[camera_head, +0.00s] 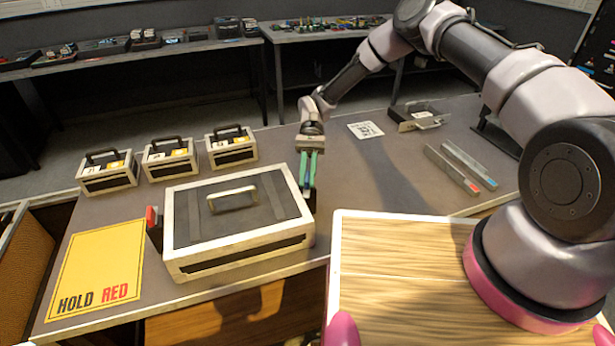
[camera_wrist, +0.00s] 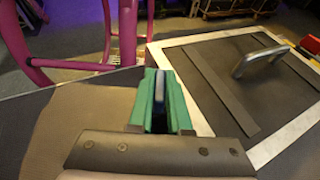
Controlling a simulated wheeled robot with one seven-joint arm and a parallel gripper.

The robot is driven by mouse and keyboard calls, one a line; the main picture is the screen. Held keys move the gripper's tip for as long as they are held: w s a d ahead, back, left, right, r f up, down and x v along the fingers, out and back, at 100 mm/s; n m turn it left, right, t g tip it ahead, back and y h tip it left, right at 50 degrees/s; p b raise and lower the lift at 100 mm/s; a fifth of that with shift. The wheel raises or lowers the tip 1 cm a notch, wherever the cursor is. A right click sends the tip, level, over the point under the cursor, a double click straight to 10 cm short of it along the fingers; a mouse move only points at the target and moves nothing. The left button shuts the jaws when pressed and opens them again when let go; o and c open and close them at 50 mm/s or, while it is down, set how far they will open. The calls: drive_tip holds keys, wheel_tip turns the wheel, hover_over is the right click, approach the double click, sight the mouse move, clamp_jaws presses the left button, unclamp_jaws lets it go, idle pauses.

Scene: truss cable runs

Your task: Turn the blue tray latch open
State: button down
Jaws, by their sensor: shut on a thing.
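The large box (camera_head: 240,240) with white edges, a dark lid and a metal handle (camera_head: 232,198) stands on the table. My gripper (camera_head: 308,172) points down at the box's right side, with its green fingers shut on the blue latch. The blue latch shows as a narrow dark blue strip between the fingers in the wrist view (camera_wrist: 159,88). Most of it is hidden by the fingers, so its turn angle cannot be told. A red latch (camera_head: 151,216) sticks out at the box's left side and also shows in the wrist view (camera_wrist: 311,45).
A yellow sign (camera_head: 95,262) reading HOLD RED lies left of the box. Three small handled cases (camera_head: 170,160) stand behind it. A grey bracket-like part (camera_head: 417,117), a printed card (camera_head: 366,130) and two rods (camera_head: 468,165) lie to the right. A wooden board (camera_head: 400,280) is in front.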

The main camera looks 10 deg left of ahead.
drive_tip(key=n+t+h, duration=0.1)
drive_tip(key=n+h, duration=0.3)
drive_tip(key=h, duration=0.1)
drive_tip(key=shift+n, duration=0.4)
drive_tip(key=shift+f+t+h, duration=0.1)
drive_tip(key=shift+t+h, duration=0.2)
drive_tip(key=shift+h, duration=0.1)
drive_tip(key=c, duration=0.9)
unclamp_jaws()
drive_tip(key=shift+o, duration=0.2)
drive_tip(key=v, duration=0.7)
drive_tip(key=shift+w+a, duration=0.15)
